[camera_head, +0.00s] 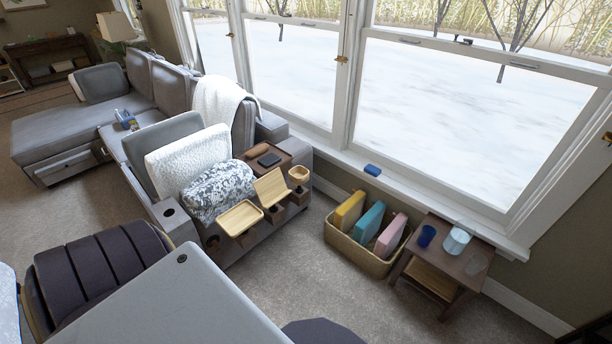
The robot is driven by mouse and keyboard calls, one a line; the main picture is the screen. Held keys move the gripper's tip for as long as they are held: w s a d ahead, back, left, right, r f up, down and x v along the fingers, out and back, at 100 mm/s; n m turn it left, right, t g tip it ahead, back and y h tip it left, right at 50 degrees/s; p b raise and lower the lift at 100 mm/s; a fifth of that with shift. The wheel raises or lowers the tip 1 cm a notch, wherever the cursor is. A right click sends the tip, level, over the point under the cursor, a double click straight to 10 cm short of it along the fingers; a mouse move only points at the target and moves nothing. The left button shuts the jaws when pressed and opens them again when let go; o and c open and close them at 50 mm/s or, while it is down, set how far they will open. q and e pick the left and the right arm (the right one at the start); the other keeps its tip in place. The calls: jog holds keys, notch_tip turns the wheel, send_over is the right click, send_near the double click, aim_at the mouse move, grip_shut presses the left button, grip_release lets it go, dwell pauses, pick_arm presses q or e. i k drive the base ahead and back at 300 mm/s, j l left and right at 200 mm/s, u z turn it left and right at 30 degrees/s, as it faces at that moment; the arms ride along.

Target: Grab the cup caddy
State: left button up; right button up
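Several light wooden pieces on dark wooden blocks stand along the near sofa arm. One has a round cup-shaped top (299,174); this may be the cup caddy, but I cannot tell for sure. Beside it are an upright wooden panel (271,187) and a flat wooden tray (240,218). A brown board with a dark square item (269,159) lies behind them on the sofa arm. Neither of my grippers is in view, and nothing shows them near these pieces.
A woven basket (361,260) with yellow, teal and pink items stands right of the grey sofa (68,132). A side table (455,268) holds a blue cup (427,236) and a pale blue container (456,241). A pale grey surface (180,305) and dark chair (95,268) fill the foreground. Carpet between is clear.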

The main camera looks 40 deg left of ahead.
aim_at(298, 175)
jog(key=i+u, duration=0.2)
jog(key=i, duration=0.3)
jog(key=i+l+u, duration=0.25)
jog(key=i, duration=0.25)
jog(key=i+l+u, duration=0.2)
jog(key=i, duration=0.25)
